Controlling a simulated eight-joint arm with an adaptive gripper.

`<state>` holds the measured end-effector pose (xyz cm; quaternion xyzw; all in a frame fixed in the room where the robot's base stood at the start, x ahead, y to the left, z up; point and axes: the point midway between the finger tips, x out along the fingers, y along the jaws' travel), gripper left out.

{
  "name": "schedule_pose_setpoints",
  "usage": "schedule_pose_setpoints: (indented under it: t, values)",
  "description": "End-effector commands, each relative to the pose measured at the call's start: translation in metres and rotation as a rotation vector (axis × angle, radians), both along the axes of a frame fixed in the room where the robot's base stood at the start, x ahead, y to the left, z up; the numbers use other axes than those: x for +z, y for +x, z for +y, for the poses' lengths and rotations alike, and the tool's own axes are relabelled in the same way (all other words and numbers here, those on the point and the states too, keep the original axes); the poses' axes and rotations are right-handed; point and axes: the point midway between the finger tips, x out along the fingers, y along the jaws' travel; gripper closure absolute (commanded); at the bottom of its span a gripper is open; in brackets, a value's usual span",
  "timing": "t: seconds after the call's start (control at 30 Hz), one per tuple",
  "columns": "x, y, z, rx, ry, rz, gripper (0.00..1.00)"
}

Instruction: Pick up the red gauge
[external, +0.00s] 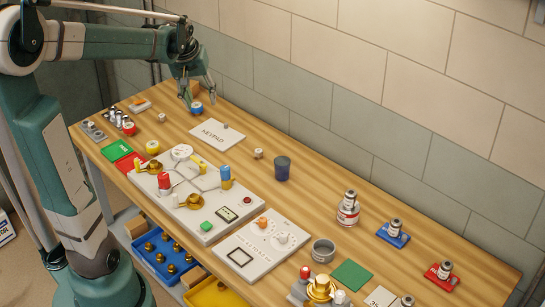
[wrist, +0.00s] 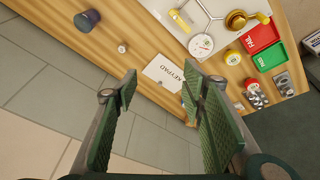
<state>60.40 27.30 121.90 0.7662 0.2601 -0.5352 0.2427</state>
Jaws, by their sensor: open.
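The red gauge (external: 129,129), a small round piece with a red body and pale top, stands at the left end of the wooden table beside metal parts. In the wrist view the red gauge (wrist: 252,86) shows at the right, outside the jaws. My gripper (external: 199,98) is open and empty, pointing down near the back left of the table, above or close to a blue gauge (external: 197,108). It is to the right of the red gauge and apart from it. In the wrist view my gripper (wrist: 160,82) has its fingers spread, with the keypad plate seen beyond the gap.
A yellow gauge (external: 153,147) stands near the red one, close to green and red plates (external: 117,151). Metal fittings (external: 94,130) lie left of it. The keypad plate (external: 216,136) and a valve board (external: 190,190) lie to the right. The wall runs behind the table.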

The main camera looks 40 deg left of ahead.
Motion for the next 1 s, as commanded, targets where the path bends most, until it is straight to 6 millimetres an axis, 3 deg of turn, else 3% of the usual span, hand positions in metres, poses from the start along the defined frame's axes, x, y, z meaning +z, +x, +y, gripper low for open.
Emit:
schedule_pose_setpoints:
  t: [0.53,1.0]
  values:
    - [-0.043,0.022,0.135,0.252,-0.074,0.072,0.59]
    - [-0.099,0.013,0.254,0.468,-0.140,0.132,0.59]
